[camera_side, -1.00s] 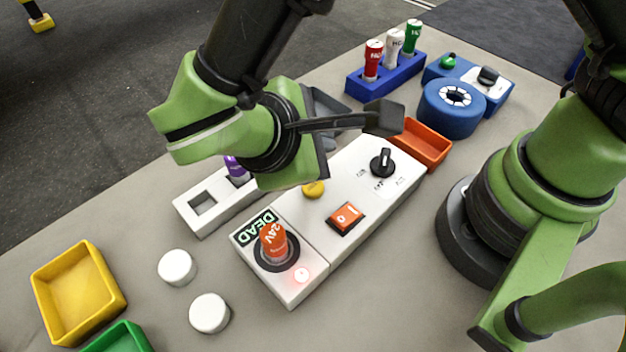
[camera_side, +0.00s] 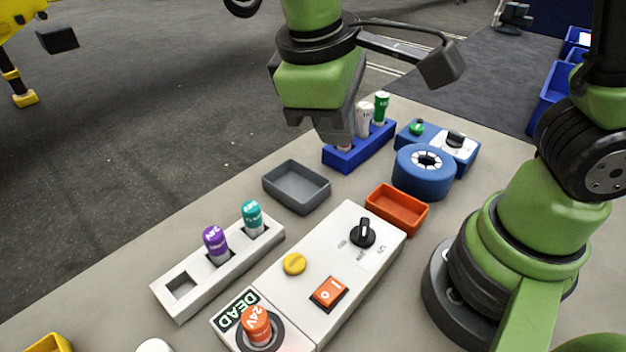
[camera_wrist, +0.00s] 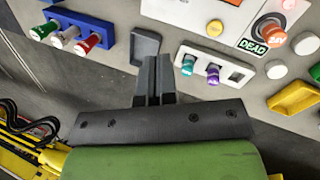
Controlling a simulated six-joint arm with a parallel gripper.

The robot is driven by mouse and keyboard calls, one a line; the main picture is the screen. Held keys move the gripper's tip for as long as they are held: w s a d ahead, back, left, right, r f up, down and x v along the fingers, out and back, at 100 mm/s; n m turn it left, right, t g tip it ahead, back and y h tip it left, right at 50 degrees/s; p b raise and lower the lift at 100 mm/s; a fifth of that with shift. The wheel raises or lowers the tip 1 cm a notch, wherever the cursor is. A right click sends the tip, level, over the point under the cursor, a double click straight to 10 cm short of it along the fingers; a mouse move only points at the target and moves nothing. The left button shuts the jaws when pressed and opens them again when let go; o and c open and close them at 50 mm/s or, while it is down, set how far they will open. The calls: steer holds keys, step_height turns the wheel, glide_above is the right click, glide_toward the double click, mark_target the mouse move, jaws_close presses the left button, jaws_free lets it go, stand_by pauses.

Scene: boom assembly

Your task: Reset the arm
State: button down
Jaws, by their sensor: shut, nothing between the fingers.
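My gripper (camera_side: 330,135) hangs above the far part of the table, in front of the blue rack in the side view. It hides the red cylinder there. In the wrist view my gripper (camera_wrist: 154,65) has its fingers together with nothing between them. The fingers overlap the edge of the grey tray (camera_wrist: 145,47) in that view. The grey tray (camera_side: 296,187) is empty and lies below and left of the blue rack in the side view.
The blue rack (camera_side: 345,158) holds several cylinders. A white holder (camera_side: 197,283) carries purple and teal plugs. A white control box (camera_side: 335,265) has an orange 24V plug (camera_side: 257,325) by a DEAD label. An orange tray (camera_side: 397,208) and blue round unit (camera_side: 425,172) stand near my base.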

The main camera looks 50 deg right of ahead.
steer(key=s+d+r+m+t+y, duration=0.5)
steer(key=s+d+r+m+t, duration=0.2)
steer(key=r+m, duration=0.1)
steer(key=shift+s+r+m+t, duration=0.2)
steer(key=shift+m+t, duration=0.1)
